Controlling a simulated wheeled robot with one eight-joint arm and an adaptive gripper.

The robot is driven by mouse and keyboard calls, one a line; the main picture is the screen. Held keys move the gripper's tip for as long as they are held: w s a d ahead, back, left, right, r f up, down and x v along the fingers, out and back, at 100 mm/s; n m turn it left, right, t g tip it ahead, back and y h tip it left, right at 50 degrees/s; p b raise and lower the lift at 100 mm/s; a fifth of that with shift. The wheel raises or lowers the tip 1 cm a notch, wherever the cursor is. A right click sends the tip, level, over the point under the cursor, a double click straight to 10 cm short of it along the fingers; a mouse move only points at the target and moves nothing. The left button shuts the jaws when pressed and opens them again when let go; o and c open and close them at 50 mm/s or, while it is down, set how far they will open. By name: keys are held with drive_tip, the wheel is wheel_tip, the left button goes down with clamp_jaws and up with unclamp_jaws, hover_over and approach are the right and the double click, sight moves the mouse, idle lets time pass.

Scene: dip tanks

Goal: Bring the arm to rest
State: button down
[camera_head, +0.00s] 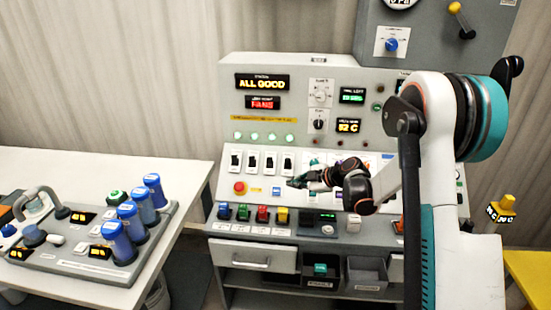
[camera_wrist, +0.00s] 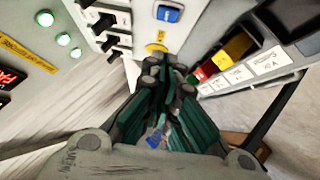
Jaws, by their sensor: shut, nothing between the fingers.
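My gripper (camera_head: 300,182) is in front of the control console, at the row of switches on its sloped panel. My arm comes in from the right, folded at the elbow, and hides part of the console's right side. In the wrist view my gripper (camera_wrist: 167,68) has its dark green fingers closed together with nothing between them. Just past the fingertips are a yellow-ringed button and a blue rocker switch (camera_wrist: 169,13). I cannot tell whether the fingertips touch the panel.
The console (camera_head: 229,110) shows "ALL GOOD" and lit green lamps (camera_head: 254,136). Coloured keys (camera_head: 262,213) line its lower ledge. A white table (camera_head: 60,165) at left bears a panel with several blue cylinders (camera_head: 117,243).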

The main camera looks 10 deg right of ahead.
drive_tip(key=s+a+r+m+g+h, duration=0.15)
drive_tip(key=s+r+m, duration=0.25)
drive_tip(key=s+r, duration=0.45)
drive_tip(key=s+a+r+m+h, duration=0.25)
drive_tip(key=s+r+m, duration=0.35)
drive_tip(key=s, duration=0.4)
drive_tip(key=s+r+m+h, duration=0.1)
drive_tip(key=s+m+h, duration=0.2)
drive_tip(key=s, duration=1.9)
drive_tip(key=m, duration=0.4)
drive_tip(key=shift+s+d, duration=0.2)
drive_tip(key=shift+d, duration=0.2)
